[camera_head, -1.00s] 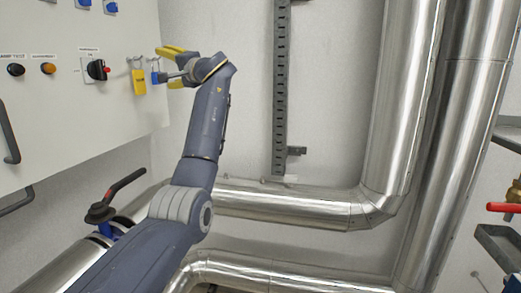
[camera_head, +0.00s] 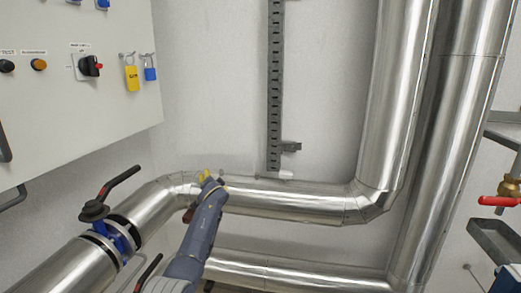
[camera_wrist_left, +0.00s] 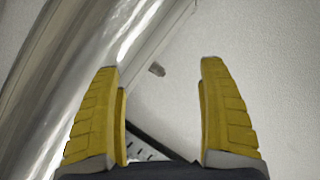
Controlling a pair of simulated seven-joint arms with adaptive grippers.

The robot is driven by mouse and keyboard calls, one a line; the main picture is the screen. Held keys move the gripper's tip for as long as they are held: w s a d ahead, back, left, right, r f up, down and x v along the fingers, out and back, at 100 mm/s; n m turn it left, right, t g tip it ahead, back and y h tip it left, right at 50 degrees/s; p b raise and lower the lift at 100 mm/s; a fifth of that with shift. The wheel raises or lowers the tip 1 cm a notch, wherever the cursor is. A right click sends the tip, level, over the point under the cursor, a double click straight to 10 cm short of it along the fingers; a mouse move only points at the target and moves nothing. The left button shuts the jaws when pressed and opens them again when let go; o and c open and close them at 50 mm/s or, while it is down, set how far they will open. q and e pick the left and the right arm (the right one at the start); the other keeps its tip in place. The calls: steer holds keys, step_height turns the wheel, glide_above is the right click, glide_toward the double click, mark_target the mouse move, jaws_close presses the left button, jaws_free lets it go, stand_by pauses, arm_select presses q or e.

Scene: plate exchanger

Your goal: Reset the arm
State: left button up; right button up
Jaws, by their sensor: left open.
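My left arm (camera_head: 203,232) reaches up from the bottom of the head view. Its gripper (camera_head: 207,177) is low, in front of the horizontal metal pipe, and small in that view. In the left wrist view the two yellow fingers (camera_wrist_left: 160,85) stand wide apart with nothing between them. Behind them show a pale wall and a shiny pipe. My right gripper is in neither view.
The control panel (camera_head: 100,125) at upper left carries a yellow tag (camera_head: 131,78) and a blue padlock (camera_head: 150,73) on hooks. A black-handled valve (camera_head: 94,210) sits on the left pipe. Large metal pipes (camera_head: 405,90) fill the right. A red-handled valve (camera_head: 499,201) is at far right.

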arm_select(q)
steer(key=s+f+g+h, duration=0.1)
steer(key=s+f, duration=0.3)
steer(key=f, duration=0.6)
steer(key=s+d+f+n+g+h, duration=0.1)
steer(key=s+f, duration=0.2)
steer(key=f, duration=0.7)
steer(key=s+f+h, duration=0.1)
steer(key=s+f, duration=0.3)
steer(key=f, duration=0.6)
steer(key=s+a+f+n+g, duration=0.15)
steer(key=s+f+g, duration=0.25)
steer(key=s+f, duration=2.05)
steer(key=s+a+f+n+g, duration=0.1)
steer(key=s+f+g, duration=0.1)
steer(key=s+f, duration=0.85)
steer(key=s+a+f+g, duration=0.1)
steer(key=s+f, duration=0.5)
steer(key=s, duration=0.9)
steer(key=s+a+f+g, duration=0.1)
steer(key=s+f+g, duration=0.1)
steer(key=s, duration=1.4)
steer(key=s+a+f+g, duration=0.2)
steer(key=s+f, duration=0.2)
steer(key=s, duration=1.2)
steer(key=shift+s, duration=0.4)
